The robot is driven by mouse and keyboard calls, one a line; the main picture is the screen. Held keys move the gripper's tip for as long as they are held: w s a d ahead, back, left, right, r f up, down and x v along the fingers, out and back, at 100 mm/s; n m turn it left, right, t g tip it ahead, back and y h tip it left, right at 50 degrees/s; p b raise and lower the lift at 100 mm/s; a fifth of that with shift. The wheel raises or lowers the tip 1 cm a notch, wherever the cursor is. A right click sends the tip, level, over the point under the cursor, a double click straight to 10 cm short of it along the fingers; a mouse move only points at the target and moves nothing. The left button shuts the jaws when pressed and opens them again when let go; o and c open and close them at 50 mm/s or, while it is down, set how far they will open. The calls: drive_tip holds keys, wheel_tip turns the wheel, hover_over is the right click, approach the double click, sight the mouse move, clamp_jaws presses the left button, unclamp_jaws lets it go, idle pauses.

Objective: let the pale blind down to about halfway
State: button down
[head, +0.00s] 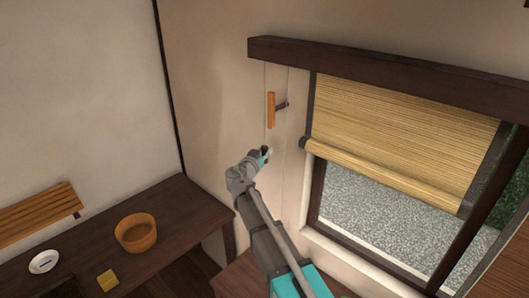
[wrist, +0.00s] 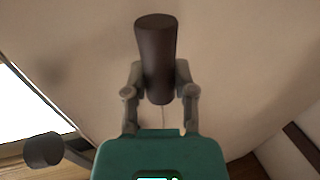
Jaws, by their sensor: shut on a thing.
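The pale straw blind (head: 400,130) hangs under a dark head rail, with its rolled lower edge (head: 385,180) roughly midway down the window. Thin cords run down the wall to its left. An orange wooden piece (head: 271,110) hangs there beside a small dark cleat (head: 282,105). My gripper (head: 265,153) is just below that orange piece, close to the wall and left of the blind's roll. In the wrist view my gripper (wrist: 160,90) is shut on a dark brown cylindrical pull (wrist: 155,45), with a thin cord visible near it.
The dark head rail (head: 390,77) juts above the window. Grey gravel (head: 370,205) shows through the uncovered lower part. A dark counter (head: 185,215) at left bears an orange bowl (head: 136,233), a white round dish (head: 44,262) and a yellow block (head: 107,281).

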wheel_tip(320, 180, down, 18)
drive_tip(key=b, duration=1.7)
drive_tip(key=shift+c, duration=2.1)
unclamp_jaws()
drive_tip(key=v, duration=1.2)
